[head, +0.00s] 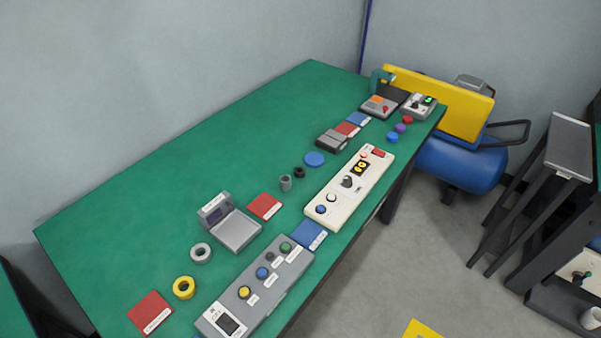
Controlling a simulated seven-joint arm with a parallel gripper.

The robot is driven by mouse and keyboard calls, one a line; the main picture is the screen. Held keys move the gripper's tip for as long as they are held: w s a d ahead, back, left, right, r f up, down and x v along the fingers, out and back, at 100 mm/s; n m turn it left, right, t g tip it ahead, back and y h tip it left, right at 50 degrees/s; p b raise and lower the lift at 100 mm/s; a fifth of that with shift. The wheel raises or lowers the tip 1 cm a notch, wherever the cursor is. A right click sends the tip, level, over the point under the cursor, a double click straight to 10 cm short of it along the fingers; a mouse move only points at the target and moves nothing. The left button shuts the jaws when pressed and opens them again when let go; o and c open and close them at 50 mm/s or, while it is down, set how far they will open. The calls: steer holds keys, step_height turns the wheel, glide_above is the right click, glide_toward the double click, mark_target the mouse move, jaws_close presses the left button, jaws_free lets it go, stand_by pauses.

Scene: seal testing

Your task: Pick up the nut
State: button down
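No piece is clearly marked as the nut. Several small round parts lie on the green table (130,215). A yellow ring (184,296) and a grey ring (200,261) lie at the near left. A small grey hollow cylinder (286,185) stands near the table's middle, with a small black ring (300,174) beside it. I cannot tell which of these is the nut. My gripper is not in view.
A grey scale-like device (236,232), a grey button box (262,285) and a cream control panel (335,203) stand on the table. The table's left back area is clear.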

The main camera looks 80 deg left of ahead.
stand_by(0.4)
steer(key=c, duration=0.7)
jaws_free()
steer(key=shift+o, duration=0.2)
